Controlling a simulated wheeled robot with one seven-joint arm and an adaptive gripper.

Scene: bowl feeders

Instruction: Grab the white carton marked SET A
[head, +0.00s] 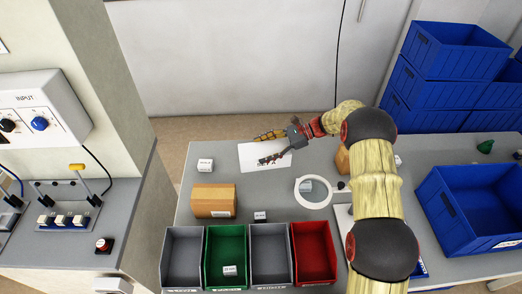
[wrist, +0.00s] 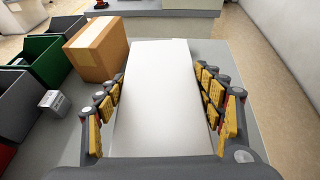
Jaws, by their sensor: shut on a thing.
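A large plain white carton (head: 246,150) is held over the grey table in the head view. It fills the middle of the wrist view (wrist: 155,95). My gripper (head: 270,147) is shut on it, with jointed fingers along both long sides; the gripper also shows in the wrist view (wrist: 160,110). No lettering is readable on the faces I see, and its underside is hidden. I cannot tell whether it touches the table. A small white box (head: 205,165) with dark print stands to its left; the print is too small to read.
A brown carton (head: 213,201) stands close by, in front and left. Grey, green and red bins (head: 313,254) line the front edge, with a small box (head: 260,216) behind them. A ring-shaped magnifier (head: 313,192) is right of the held carton. A blue crate (head: 437,210) stands farther right.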

